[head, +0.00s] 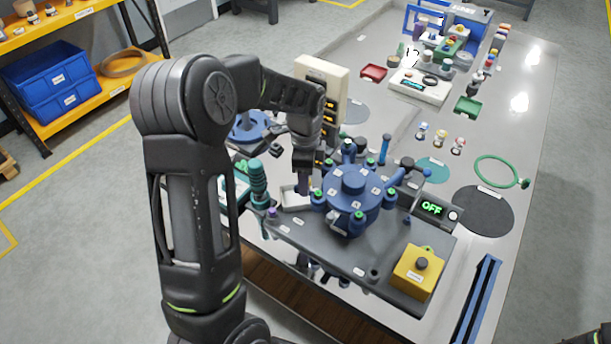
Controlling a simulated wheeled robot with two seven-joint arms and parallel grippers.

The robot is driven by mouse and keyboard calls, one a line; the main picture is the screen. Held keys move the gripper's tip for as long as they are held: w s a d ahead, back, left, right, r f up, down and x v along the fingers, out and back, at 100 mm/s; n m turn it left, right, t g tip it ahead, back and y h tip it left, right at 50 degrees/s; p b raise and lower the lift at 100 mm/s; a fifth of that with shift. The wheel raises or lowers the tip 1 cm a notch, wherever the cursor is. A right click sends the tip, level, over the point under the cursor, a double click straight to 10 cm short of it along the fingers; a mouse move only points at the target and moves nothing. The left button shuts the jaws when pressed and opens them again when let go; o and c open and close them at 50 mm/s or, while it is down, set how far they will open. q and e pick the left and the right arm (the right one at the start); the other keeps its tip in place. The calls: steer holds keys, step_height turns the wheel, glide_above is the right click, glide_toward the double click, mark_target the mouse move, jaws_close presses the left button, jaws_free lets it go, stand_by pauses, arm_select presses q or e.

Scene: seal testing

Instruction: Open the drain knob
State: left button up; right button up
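No part is legibly marked as the drain knob, so I cannot tell which it is. Candidates on the dark grey base plate (312,248) are a small purple-topped knob (272,213) at its left corner and a small dark knob (374,275) near its front edge. A blue round test chamber (347,213) with several green-topped clamps stands on the plate. My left gripper (303,188) points down just left of the chamber, over a small white tray (296,198). Its fingers are small and partly hidden. My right gripper is not visible.
A teal ribbed pump-like part (258,180) and a tall beige panel (322,84) stand near my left arm. A blue rail (477,300) lies at front right.

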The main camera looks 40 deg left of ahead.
arm_select(q)
steer(key=shift+c, duration=0.4)
jaws_close()
steer(key=shift+n, duration=0.5)
steer(key=n+b, duration=0.1)
steer(key=n, duration=0.2)
steer(key=n+b, duration=0.1)
steer(key=n, duration=0.8)
steer(key=shift+w, duration=0.1)
steer(key=n, duration=0.4)
steer(key=shift+n+g+b, duration=0.3)
steer(key=shift+n, duration=0.1)
